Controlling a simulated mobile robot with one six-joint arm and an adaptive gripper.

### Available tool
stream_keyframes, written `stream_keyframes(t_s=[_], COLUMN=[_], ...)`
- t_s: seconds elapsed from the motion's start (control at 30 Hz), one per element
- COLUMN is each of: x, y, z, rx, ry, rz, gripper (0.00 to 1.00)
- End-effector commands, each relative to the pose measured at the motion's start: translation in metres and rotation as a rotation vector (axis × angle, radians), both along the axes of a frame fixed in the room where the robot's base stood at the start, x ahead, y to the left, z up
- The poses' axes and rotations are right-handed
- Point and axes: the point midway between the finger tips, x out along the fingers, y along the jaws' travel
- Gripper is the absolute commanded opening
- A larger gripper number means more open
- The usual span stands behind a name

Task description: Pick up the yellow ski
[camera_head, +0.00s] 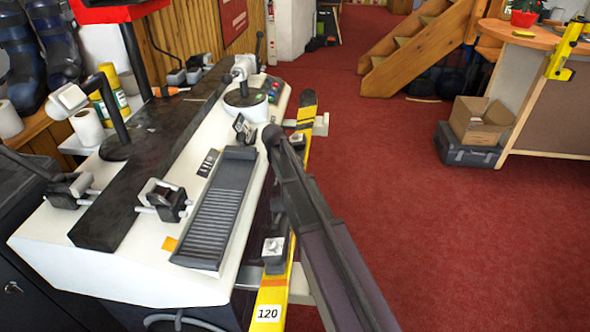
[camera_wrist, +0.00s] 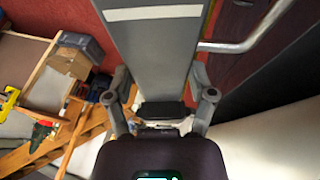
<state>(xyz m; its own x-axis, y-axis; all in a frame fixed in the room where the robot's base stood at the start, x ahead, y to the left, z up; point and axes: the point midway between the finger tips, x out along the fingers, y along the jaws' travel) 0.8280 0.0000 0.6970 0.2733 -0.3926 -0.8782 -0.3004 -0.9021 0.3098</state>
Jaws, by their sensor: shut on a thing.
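The yellow ski (camera_head: 268,297) has a black-striped tip and a white "120" label at its near end. It lies lengthwise along the right side of the white bench, over metal supports. My gripper (camera_head: 272,140) is at the ski's middle stretch, and my arm hides part of the ski. In the wrist view, my gripper (camera_wrist: 163,108) has its fingers closed in around a grey board-like surface, which seems to be the ski's underside. The exact contact is hard to see.
The white bench (camera_head: 120,265) carries a black ridged tray (camera_head: 217,208), clamps and a dark bar. An open cardboard box (camera_head: 480,122) sits on a grey case beside a wooden counter at right. Wooden steps (camera_head: 410,50) stand behind. The red carpet between is clear.

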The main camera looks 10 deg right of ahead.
Motion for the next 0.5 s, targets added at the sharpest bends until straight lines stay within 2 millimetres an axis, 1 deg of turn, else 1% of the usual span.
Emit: stream_keyframes(t_s=[0.27,0.5], x=[0.001,0.000], y=[-0.001,0.000], z=[0.004,0.015], rx=[-0.001,-0.001], ry=[0.001,0.001], rz=[0.001,0.001], gripper=[0.10,0.10])
